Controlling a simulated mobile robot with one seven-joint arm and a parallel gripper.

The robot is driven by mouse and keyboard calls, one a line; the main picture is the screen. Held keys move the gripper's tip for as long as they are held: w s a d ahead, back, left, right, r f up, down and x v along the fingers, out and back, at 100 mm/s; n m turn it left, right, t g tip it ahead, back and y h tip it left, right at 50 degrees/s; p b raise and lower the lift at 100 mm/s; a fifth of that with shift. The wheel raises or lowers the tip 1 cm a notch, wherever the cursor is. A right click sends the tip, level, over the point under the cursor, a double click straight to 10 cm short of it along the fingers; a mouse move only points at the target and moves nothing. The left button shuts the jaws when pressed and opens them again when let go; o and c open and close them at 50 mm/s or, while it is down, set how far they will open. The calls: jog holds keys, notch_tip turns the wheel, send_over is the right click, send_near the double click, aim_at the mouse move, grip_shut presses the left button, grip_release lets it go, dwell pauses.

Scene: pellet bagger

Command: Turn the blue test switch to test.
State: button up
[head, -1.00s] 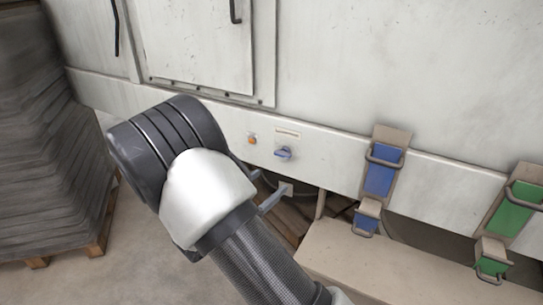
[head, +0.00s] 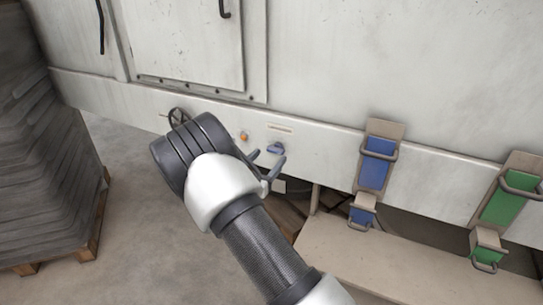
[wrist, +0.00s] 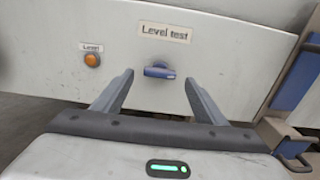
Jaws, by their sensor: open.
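The blue test switch (head: 276,148) is a small blue knob on the pale machine rail, under a label plate. In the wrist view the blue switch (wrist: 160,71) lies with its handle roughly level, below a label reading "Level test" (wrist: 165,32). My gripper (head: 265,160) is just below and in front of the switch in the head view. In the wrist view my gripper (wrist: 157,78) is open, with one finger to each side of the switch and nothing between them. The fingertips appear short of the knob; contact cannot be told.
An orange lamp (wrist: 92,60) labelled "Level" sits left of the switch. A black handwheel (head: 178,117) is further left. Blue (head: 375,163) and green (head: 503,197) latches stand to the right above a beige ledge (head: 330,250). A stacked pallet (head: 50,170) stands at the left.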

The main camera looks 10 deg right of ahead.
aim_at(274, 152)
jog(key=shift+x, duration=1.65)
jog(key=c, duration=1.1)
jog(key=shift+o, duration=0.2)
